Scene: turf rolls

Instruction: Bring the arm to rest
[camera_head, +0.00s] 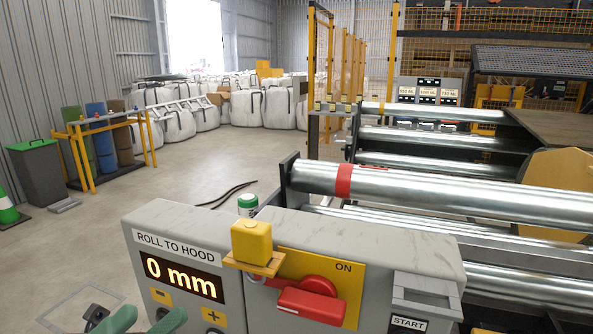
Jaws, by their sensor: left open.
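My left gripper (146,321) shows at the bottom left edge, with its two green fingertips apart and nothing seen between them. It is in front of the lower left part of the grey control box (375,240), close to the display side. I cannot tell whether it touches the box. The rest of the left arm is mostly cut off by the picture's lower edge. My right gripper is not in view.
The box carries a "0 mm" display (181,277), a red lever (311,303) by "ON" and a yellow block (251,241) on a small ledge. Steel rollers (430,192) stretch behind it to the right. Open floor (205,180) lies left, with a bin (38,172) beyond.

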